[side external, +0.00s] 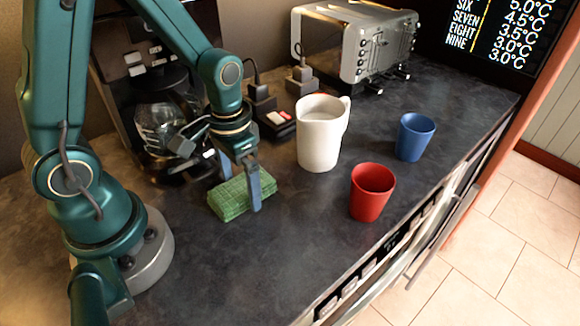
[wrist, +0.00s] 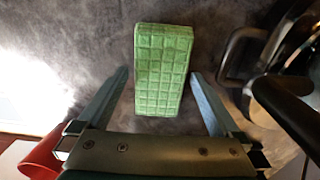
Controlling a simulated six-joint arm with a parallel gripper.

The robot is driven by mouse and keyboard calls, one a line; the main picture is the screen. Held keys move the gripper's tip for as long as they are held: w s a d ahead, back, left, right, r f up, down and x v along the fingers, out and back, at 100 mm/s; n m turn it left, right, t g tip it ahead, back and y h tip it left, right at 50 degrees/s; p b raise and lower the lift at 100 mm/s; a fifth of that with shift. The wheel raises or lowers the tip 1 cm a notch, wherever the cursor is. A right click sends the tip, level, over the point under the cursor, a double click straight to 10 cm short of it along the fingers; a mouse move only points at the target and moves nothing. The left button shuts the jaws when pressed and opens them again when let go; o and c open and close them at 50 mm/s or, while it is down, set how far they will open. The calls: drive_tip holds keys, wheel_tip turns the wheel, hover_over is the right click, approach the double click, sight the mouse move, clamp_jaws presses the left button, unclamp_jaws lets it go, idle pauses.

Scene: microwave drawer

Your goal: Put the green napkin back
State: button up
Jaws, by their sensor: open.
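The green napkin (side external: 231,199) is a folded, checked block lying flat on the dark countertop in front of the coffee maker. In the wrist view the napkin (wrist: 162,72) lies lengthwise, ahead of and between my gripper's fingers. My gripper (side external: 240,180) is open and points down at the napkin, with one finger on its near side. In the wrist view my gripper's fingertips (wrist: 158,74) are spread on both sides of the napkin, with gaps beside it. I cannot tell exactly how high the fingertips are above the counter.
A white pitcher (side external: 320,140), a red cup (side external: 371,192) and a blue cup (side external: 414,138) stand to the right. The coffee maker (side external: 125,75) is close behind my gripper. A toaster (side external: 350,45) stands at the back. The front counter (side external: 270,265) is clear.

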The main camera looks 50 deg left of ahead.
sight(240, 186)
wheel_tip(240, 186, up, 12)
drive_tip(key=s+d+r+t, duration=0.2)
drive_tip(key=s+t, duration=0.3)
drive_tip(key=shift+s+d+r+t, duration=0.2)
drive_tip(key=shift+d+r+t, duration=0.1)
drive_tip(key=shift+r, duration=0.1)
idle(0.3)
